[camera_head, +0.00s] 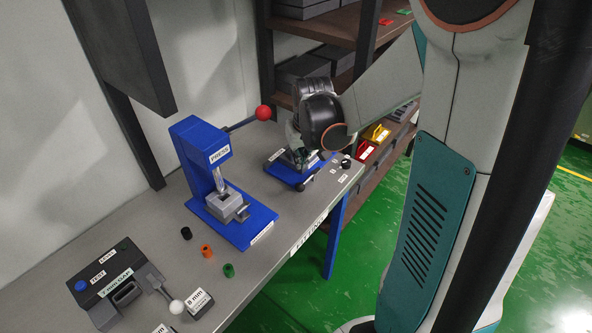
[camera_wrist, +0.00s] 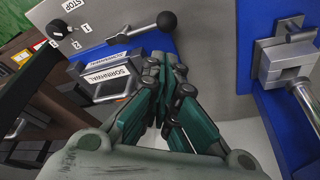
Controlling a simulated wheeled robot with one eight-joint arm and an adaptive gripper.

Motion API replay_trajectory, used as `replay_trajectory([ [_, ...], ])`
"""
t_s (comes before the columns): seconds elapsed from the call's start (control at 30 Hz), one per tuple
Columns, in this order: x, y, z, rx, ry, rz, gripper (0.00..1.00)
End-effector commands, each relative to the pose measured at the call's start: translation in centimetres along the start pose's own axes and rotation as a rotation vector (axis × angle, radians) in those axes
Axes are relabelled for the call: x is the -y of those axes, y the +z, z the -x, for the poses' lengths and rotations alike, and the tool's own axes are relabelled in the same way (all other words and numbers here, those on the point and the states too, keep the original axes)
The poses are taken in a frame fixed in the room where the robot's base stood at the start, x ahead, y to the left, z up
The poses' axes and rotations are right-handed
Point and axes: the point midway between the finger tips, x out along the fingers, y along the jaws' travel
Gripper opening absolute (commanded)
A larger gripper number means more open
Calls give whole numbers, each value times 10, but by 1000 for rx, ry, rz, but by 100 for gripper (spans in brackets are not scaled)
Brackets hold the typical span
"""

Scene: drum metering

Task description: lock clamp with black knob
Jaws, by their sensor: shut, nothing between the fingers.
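The clamp's lever with a black ball knob (camera_wrist: 167,20) shows in the wrist view, just beyond my fingertips. The bar runs left from the knob. In the head view the black knob (camera_head: 304,187) hangs at the front of a blue-based fixture (camera_head: 283,174) at the back of the bench. My gripper (camera_wrist: 160,58) is shut and empty, its teal fingers together, over that fixture. It also shows in the head view (camera_head: 297,152), where my wrist and fingers hide much of the fixture. I cannot tell whether the fingers touch the clamp.
A blue press (camera_head: 205,150) with a red-ball lever (camera_head: 263,113) stands left of my gripper. A small black selector knob (camera_head: 346,163) sits near the bench's right edge. Several coloured rings lie in front of the press. A shelf (camera_head: 340,25) stands behind.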

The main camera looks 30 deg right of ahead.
Motion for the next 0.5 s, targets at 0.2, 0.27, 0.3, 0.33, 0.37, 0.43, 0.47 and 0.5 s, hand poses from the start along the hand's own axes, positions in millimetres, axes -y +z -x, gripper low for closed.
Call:
replay_trajectory([
  [0.2, 0, 0, -27, 0, 0, 1, 0],
  [0.27, 0, 0, -39, 0, 0, 1, 0],
  [0.3, 0, 0, -46, 0, 0, 1, 0],
  [0.33, 0, 0, -52, 0, 0, 1, 0],
  [0.37, 0, 1, -57, 0, 0, 1, 0],
  [0.43, 0, 0, -69, 0, 0, 1, 0],
  [0.47, 0, 0, -73, 0, 0, 1, 0],
  [0.5, 0, 1, -78, 0, 0, 1, 0],
])
